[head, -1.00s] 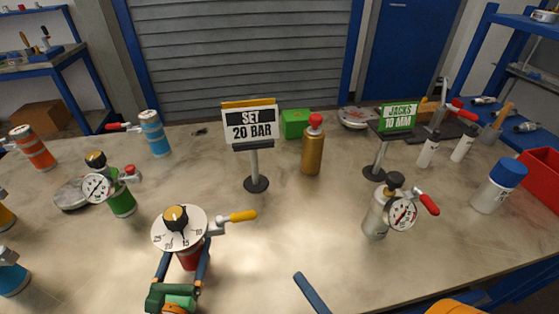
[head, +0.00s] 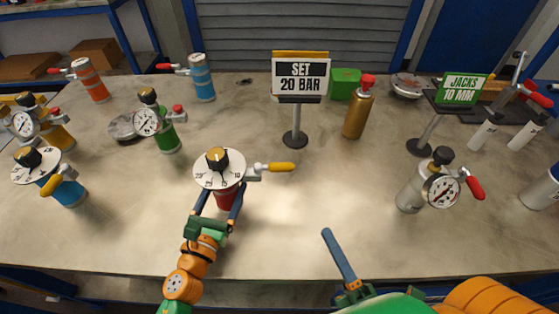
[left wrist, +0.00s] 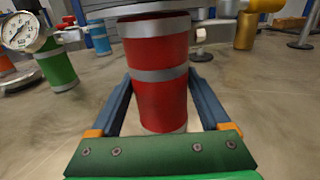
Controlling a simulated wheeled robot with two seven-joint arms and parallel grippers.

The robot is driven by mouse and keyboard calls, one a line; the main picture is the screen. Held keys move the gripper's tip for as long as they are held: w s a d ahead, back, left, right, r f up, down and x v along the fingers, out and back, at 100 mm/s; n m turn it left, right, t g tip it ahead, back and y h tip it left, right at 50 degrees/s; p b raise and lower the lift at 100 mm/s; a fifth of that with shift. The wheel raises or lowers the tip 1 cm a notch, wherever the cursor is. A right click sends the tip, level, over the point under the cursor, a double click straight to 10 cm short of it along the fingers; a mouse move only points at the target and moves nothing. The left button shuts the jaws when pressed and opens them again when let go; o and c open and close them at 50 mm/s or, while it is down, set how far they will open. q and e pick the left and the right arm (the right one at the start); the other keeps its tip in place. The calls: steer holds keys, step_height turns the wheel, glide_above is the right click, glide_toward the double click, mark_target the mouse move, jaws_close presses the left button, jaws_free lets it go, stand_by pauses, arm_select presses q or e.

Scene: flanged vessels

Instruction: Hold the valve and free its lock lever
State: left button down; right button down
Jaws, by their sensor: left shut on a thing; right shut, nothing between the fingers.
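The red valve (head: 226,197) stands upright on the table, with a white numbered dial (head: 208,176) and a black-and-gold knob (head: 217,158) on top. Its lever with a yellow handle (head: 280,167) sticks out to the right. My left gripper (head: 219,206) is shut on the red body from the near side.
A "SET 20 BAR" sign (head: 300,76) stands behind the valve. A gold bottle (head: 357,115) and a silver vessel with a gauge (head: 411,195) stand to the right. Green (head: 167,136) and blue (head: 68,191) vessels stand to the left.

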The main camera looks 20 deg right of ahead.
stand_by(0.4)
arm_select(q)
jaws_free()
